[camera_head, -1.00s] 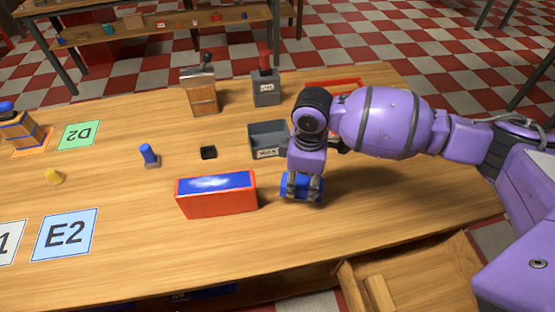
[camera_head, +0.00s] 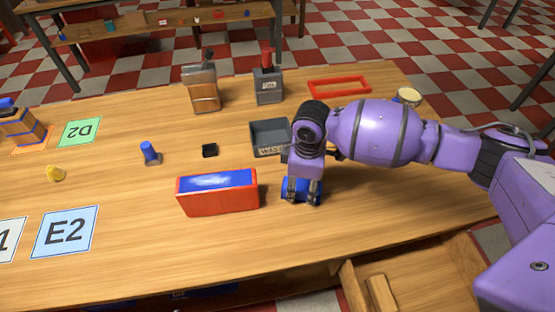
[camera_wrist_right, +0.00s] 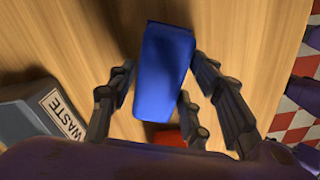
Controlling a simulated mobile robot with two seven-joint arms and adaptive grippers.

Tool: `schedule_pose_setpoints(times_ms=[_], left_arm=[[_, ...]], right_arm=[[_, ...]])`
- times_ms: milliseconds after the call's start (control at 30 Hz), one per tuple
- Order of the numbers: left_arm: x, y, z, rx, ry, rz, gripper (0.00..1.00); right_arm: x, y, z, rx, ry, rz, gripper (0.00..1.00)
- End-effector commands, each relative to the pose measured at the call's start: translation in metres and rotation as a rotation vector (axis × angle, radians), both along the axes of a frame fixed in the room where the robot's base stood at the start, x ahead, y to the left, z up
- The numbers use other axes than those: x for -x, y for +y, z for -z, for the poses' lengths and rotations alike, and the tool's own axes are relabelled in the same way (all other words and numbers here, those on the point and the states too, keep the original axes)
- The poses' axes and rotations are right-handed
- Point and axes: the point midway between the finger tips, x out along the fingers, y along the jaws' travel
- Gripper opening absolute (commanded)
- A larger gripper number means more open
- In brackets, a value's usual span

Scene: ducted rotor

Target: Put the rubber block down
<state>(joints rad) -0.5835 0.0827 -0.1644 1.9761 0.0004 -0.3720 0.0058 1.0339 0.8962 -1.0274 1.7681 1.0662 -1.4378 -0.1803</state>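The rubber block, which I take to be the blue block (camera_head: 287,191), lies on the wooden table to the right of a red box with a blue top. My right gripper (camera_head: 303,198) is directly over it, pointing down, with its fingers spread around the block. In the right wrist view the blue block (camera_wrist_right: 165,75) sits between the fingers of the right gripper (camera_wrist_right: 162,75). A gap shows on its left side; the right fingertip is close to it. The fingers partly hide the block in the head view. My left gripper is not in view.
The red box (camera_head: 218,200) stands close to the left of the gripper. A grey waste bin (camera_head: 268,150) is behind it. A small black piece (camera_head: 209,150), a blue peg (camera_head: 150,152) and a red frame (camera_head: 338,79) lie farther off. The table in front is clear.

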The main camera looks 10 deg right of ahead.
Motion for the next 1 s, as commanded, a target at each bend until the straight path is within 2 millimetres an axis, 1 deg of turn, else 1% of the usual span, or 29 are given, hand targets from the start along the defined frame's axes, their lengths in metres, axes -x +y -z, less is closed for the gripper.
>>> schedule_pose_setpoints(times_ms=[333, 467, 567, 800, 900, 1000], left_arm=[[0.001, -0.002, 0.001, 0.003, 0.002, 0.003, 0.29], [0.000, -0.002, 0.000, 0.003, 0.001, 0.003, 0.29], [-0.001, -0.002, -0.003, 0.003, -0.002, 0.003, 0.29], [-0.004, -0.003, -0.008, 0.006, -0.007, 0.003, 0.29], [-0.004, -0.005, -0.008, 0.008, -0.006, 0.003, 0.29], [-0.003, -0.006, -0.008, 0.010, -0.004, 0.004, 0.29]], right_arm=[[0.001, -0.001, 0.000, 0.000, 0.002, 0.000, 0.57], [0.000, -0.001, -0.009, 0.001, 0.000, 0.000, 0.57], [-0.001, 0.000, -0.026, -0.001, -0.003, 0.000, 0.57], [-0.001, 0.000, -0.080, 0.000, -0.004, 0.000, 0.57], [0.000, 0.000, -0.098, 0.000, -0.001, -0.001, 0.57], [0.000, 0.000, -0.112, 0.000, 0.000, 0.000, 0.57]])
